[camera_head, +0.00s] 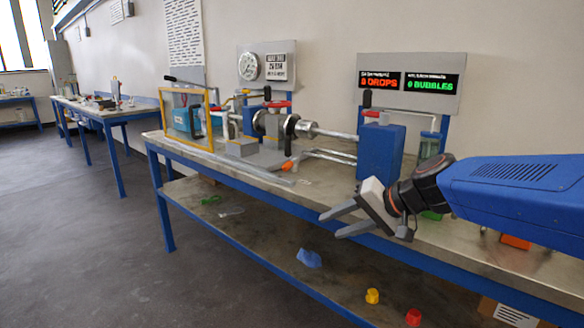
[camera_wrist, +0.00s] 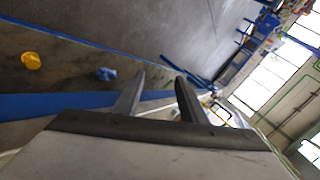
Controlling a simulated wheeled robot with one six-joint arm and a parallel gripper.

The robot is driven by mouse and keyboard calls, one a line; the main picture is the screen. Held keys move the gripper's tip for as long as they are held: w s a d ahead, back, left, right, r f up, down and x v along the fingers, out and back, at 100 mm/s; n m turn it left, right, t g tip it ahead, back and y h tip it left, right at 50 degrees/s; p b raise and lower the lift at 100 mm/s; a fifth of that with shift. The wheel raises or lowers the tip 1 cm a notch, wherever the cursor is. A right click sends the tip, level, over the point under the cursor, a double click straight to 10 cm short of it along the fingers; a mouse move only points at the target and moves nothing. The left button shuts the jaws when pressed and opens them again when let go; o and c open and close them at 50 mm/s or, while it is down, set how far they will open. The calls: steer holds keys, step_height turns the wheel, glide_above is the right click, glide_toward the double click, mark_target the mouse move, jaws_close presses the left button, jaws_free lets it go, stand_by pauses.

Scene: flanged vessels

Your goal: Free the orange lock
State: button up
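A small orange piece (camera_head: 287,166) sits on the bench at the front of the flanged vessel assembly (camera_head: 275,125); it may be the orange lock, but it is too small to tell how it is held. My gripper (camera_head: 331,225) is open and empty, with its two fingers apart, in front of the bench's front edge. It is to the right of the orange piece and nearer the camera, well apart from it. In the wrist view my gripper (camera_wrist: 160,80) points across the floor, and the orange piece is not seen there.
A blue block (camera_head: 380,150) and a yellow-framed box (camera_head: 188,118) stand on the bench (camera_head: 320,185). An orange block (camera_head: 515,242) lies at the right, below my arm. The lower shelf (camera_head: 335,285) holds blue, yellow and red pieces. The floor at left is open.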

mark_target(290, 166)
steer(key=w+d+r+m+t, duration=0.1)
steer(key=w+r, duration=0.1)
steer(key=w, duration=0.4)
steer(key=w+r+m+t+y, duration=0.1)
steer(key=w+r+m+t, duration=0.1)
steer(key=w, duration=0.4)
steer(key=w+d+r+m+t+y, duration=0.1)
steer(key=w+r+m, duration=0.1)
steer(key=w, duration=0.4)
steer(key=shift+w+d+r+t, duration=0.3)
steer(key=shift+w+r+t, duration=0.1)
steer(key=shift+r, duration=0.3)
steer(key=shift+w, duration=0.2)
steer(key=x, duration=1.7)
jaws_close()
